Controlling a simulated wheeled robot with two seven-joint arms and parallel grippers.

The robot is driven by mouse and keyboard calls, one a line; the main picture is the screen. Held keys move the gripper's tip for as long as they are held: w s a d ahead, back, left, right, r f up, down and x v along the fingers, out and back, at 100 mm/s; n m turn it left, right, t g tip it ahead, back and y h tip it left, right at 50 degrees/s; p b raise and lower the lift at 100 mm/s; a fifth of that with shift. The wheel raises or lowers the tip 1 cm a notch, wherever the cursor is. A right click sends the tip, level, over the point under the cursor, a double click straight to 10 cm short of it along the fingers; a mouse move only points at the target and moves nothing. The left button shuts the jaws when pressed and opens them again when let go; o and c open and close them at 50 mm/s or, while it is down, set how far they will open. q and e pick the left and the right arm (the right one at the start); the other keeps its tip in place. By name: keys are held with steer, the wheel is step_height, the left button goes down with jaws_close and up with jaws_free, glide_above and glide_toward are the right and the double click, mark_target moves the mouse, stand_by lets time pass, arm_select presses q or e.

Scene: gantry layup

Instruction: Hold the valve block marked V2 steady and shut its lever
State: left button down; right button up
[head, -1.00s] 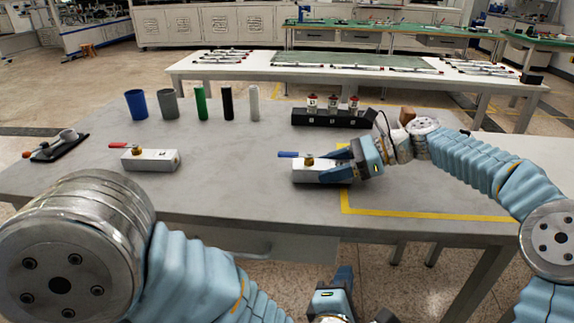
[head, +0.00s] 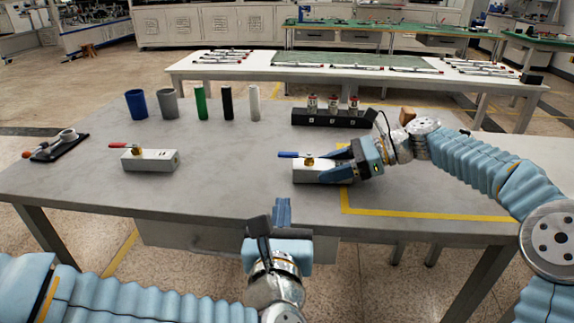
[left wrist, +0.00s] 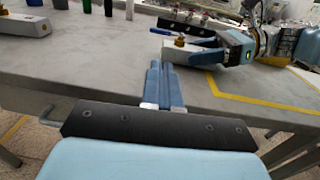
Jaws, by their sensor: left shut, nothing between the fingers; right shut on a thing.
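A grey valve block (head: 305,175) with a brass valve and a blue lever (head: 289,155) sits on the table, right of centre. The lever points left, past the block's end. My right gripper (head: 338,164) is shut on this block from the right. The block also shows in the left wrist view (left wrist: 183,57), with its lever above it. A second block (head: 152,161) with a red lever (head: 119,145) stands to the left. I cannot read V2 on either block. My left gripper (head: 283,202) is shut and empty at the table's front edge, apart from the held block; its fingers (left wrist: 160,70) point toward the table.
Several cylinders (head: 200,103) stand at the back left. A black rack (head: 330,119) with red-topped items is behind the held block. A black tray (head: 60,148) lies far left. Yellow tape (head: 430,214) marks the right side. Table between the blocks is clear.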

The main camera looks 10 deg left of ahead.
mark_target(288, 157)
arm_select(q)
steer(key=w, duration=1.4)
steer(key=shift+a, duration=0.35)
